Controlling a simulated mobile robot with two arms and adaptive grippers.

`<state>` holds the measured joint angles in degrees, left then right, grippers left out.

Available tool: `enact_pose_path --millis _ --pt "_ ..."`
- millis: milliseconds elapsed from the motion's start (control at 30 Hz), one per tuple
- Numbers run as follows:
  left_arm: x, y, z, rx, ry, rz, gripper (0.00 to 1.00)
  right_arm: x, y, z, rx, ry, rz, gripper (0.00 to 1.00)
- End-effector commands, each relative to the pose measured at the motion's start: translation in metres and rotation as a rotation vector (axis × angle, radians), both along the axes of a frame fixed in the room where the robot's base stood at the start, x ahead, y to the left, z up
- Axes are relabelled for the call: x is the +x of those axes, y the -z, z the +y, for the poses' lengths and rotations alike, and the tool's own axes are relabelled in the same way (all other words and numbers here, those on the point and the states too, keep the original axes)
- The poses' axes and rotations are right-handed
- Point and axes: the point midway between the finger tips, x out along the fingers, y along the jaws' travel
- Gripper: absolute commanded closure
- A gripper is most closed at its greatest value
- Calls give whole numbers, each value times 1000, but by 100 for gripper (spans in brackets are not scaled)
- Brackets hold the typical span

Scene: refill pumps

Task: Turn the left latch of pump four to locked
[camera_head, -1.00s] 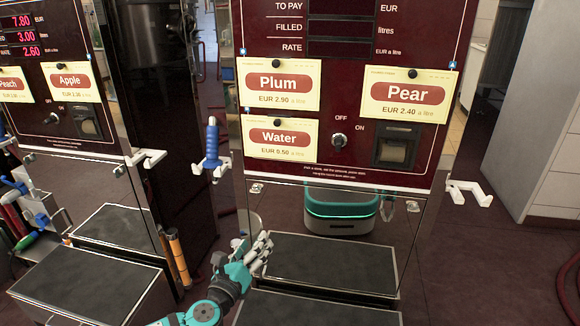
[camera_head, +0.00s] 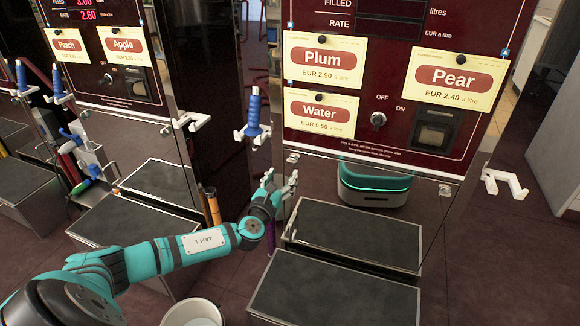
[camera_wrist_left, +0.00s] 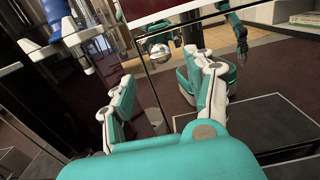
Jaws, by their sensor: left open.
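The pump with the Plum, Pear and Water cards has a shiny lower panel (camera_head: 375,215) with a small metal latch at each upper corner. The left latch (camera_head: 293,158) is just above my left gripper (camera_head: 280,179) in the head view. Its turned position is too small to tell. In the left wrist view, the left latch (camera_wrist_left: 160,53) shows as a round metal knob beyond and between the fingertips of my left gripper (camera_wrist_left: 165,75). This gripper is open, empty and apart from the latch. The right latch (camera_head: 445,190) is clear. No pump number is readable. My right gripper is not directly in view.
A blue-handled nozzle (camera_head: 253,112) hangs in a white holder left of the panel, close above my left gripper. An empty white holder (camera_head: 504,183) juts out at right. A dark step (camera_head: 350,240) lies in front. A white bucket (camera_head: 193,312) stands at the bottom.

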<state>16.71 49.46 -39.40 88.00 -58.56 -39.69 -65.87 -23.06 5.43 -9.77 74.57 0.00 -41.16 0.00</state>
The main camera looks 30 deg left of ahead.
Motion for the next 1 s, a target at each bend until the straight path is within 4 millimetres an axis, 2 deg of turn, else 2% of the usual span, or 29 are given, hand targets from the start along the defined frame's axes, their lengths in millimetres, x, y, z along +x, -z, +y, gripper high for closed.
enact_pose_path --millis 100,300,500,767,1000 --pt "26 0 6 -1 -1 -3 44 10 -8 1 1 2 -9 100" --pt "54 0 13 -1 0 -2 44 23 -25 3 3 4 -20 100" --pt "65 0 15 0 1 0 44 29 -34 4 3 5 -25 100" --pt "66 0 15 -1 1 0 44 29 -35 4 3 5 -25 100" --pt "66 0 15 -1 1 0 76 29 -35 4 2 6 -25 100"
